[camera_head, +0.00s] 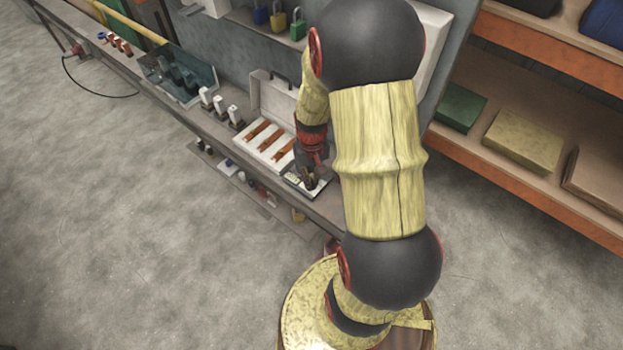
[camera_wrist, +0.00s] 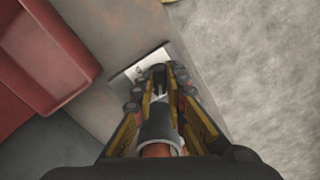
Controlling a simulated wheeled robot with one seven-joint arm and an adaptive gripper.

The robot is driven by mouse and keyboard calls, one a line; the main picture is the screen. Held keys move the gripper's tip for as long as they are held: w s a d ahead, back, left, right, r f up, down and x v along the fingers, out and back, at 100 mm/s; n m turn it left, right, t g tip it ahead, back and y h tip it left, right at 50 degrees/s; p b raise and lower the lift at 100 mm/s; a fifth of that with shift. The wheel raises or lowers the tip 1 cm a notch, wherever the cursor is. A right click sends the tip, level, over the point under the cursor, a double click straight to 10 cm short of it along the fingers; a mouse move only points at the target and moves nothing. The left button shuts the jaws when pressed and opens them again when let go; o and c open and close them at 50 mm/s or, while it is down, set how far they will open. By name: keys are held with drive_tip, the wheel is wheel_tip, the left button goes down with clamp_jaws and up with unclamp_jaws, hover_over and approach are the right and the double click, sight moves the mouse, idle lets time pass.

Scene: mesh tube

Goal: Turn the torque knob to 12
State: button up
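My gripper (camera_head: 311,178) points down over a small pale plate (camera_head: 292,180) at the front edge of the bench. In the wrist view my gripper (camera_wrist: 160,88) has its fingertips close together over this white plate (camera_wrist: 142,68), which bears small dark markings. Something dark shows at the fingertips, perhaps the torque knob, but its outline and any pointer are hidden. I cannot tell whether the fingers touch it. The number 12 cannot be read. A grey cylinder with a copper-coloured end (camera_wrist: 160,130) shows between the fingers; I cannot tell what it is.
A white open case with copper-coloured bars (camera_head: 262,140) lies just left of my gripper. White-topped items (camera_head: 220,107) and a teal tray (camera_head: 180,78) stand farther left. A red box (camera_wrist: 40,50) fills the wrist view's upper left. Orange-edged shelves (camera_head: 530,165) stand at right.

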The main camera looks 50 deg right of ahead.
clamp_jaws()
drive_tip(key=shift+m, duration=0.4)
drive_tip(key=m+p, duration=0.1)
drive_tip(key=m, duration=0.1)
drive_tip(key=shift+a+r+m+p, duration=0.1)
drive_tip(key=shift+m+p, duration=0.2)
drive_tip(key=shift+p, duration=0.1)
drive_tip(key=shift+w+m+p, duration=0.1)
drive_tip(key=shift+m+p, duration=0.7)
drive_tip(key=shift+m, duration=1.4)
drive_tip(key=o, duration=0.5)
unclamp_jaws()
drive_tip(key=shift+o, duration=0.2)
